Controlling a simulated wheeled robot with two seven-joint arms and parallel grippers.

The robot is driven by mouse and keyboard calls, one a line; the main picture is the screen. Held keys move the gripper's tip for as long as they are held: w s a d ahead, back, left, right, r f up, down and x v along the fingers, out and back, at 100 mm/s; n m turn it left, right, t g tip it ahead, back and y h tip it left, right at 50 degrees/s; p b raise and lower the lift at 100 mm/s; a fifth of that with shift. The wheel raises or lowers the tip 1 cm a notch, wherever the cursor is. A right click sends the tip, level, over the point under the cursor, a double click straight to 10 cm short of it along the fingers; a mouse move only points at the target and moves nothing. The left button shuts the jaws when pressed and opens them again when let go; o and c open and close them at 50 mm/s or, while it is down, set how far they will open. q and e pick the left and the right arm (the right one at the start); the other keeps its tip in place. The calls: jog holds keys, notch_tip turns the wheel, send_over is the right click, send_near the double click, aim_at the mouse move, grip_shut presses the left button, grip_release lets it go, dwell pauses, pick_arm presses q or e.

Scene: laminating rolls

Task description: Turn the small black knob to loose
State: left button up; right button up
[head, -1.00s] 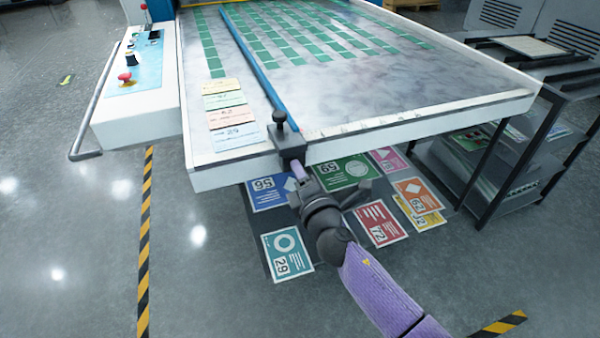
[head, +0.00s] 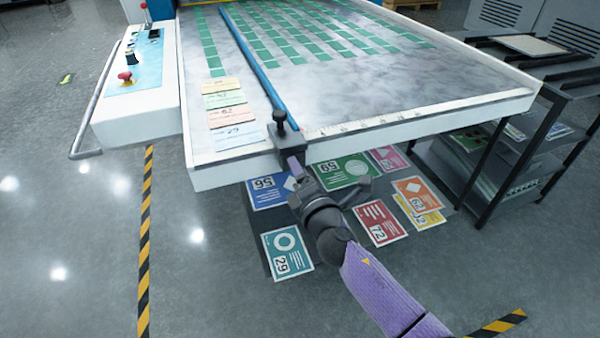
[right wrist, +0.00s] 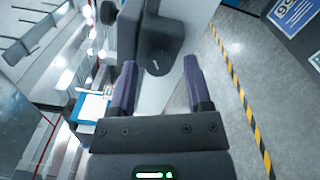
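A black clamp block (head: 288,145) sits on the front edge of the table at the end of the blue rail. An upright black knob (head: 280,118) stands on top of it. In the right wrist view a small round black knob (right wrist: 157,58) with a white mark sits on the block's near side. My right gripper (head: 296,166) is at the front of the block. Its two purple fingers (right wrist: 160,66) are open, one on either side of the small knob, with gaps visible. My left gripper is out of view.
The blue rail (head: 255,65) runs back along the white-edged table (head: 400,122). Paper tags (head: 232,115) lie left of the block. A control panel (head: 140,62) stands at the left, a dark shelf rack (head: 490,150) at the right. Coloured cards (head: 287,250) lie below the table edge.

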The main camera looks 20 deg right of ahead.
jog(key=s, duration=1)
jog(key=shift+d+p, duration=0.2)
jog(key=shift+p, duration=0.25)
